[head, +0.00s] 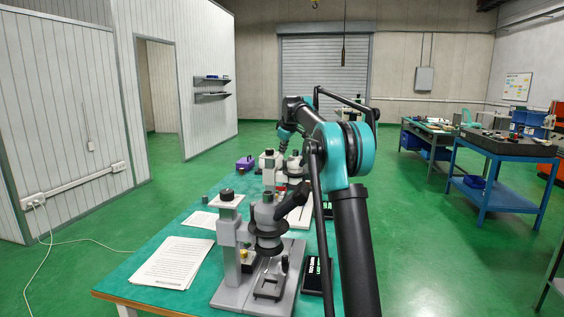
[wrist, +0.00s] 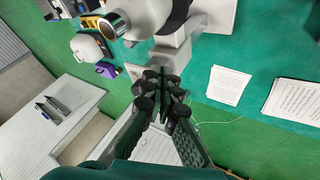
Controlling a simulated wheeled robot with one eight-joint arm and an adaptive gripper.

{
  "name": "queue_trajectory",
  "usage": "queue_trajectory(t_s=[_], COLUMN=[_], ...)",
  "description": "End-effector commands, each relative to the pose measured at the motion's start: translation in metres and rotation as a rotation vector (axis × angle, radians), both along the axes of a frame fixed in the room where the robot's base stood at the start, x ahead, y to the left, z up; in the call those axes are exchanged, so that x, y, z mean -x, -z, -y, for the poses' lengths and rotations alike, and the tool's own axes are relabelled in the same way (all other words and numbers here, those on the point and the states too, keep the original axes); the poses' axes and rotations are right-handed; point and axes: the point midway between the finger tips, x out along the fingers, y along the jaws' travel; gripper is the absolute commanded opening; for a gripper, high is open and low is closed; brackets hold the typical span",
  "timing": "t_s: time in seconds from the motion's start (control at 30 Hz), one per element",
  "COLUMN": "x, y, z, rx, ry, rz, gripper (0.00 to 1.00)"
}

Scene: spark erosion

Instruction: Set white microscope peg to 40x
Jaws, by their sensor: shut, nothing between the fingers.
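The white microscope (head: 268,161) stands on the green table behind a grey one in the head view. In the wrist view the white microscope (wrist: 150,18) fills the top middle, with a round silver-rimmed eyepiece or knob at its left end. My gripper (wrist: 164,78) is shut and empty, its dark fingertips in front of the lower end of the microscope's white body. I cannot tell whether they touch it. The peg and its 40x mark cannot be made out. In the head view my arm reaches over the table, and my gripper cannot be clearly seen.
The grey microscope (head: 267,225) stands at the near end of the green table (head: 165,248). Printed sheets (head: 173,262) lie left of it. A black display (head: 317,274) lies on its right. A purple object (head: 245,163) sits near the far end. Green floor is open left of the table.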

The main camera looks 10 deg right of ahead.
Motion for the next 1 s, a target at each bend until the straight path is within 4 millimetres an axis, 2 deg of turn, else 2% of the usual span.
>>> queue_trajectory(t_s=[0.27,0.67,1.0], x=[-0.013,-0.060,-0.089], y=[0.018,0.081,0.080], z=[-0.002,-0.008,0.010], rx=[0.000,0.000,-0.001], ry=[0.000,0.000,0.001], rz=[0.000,0.000,0.000], gripper=[0.00,0.00,0.00])
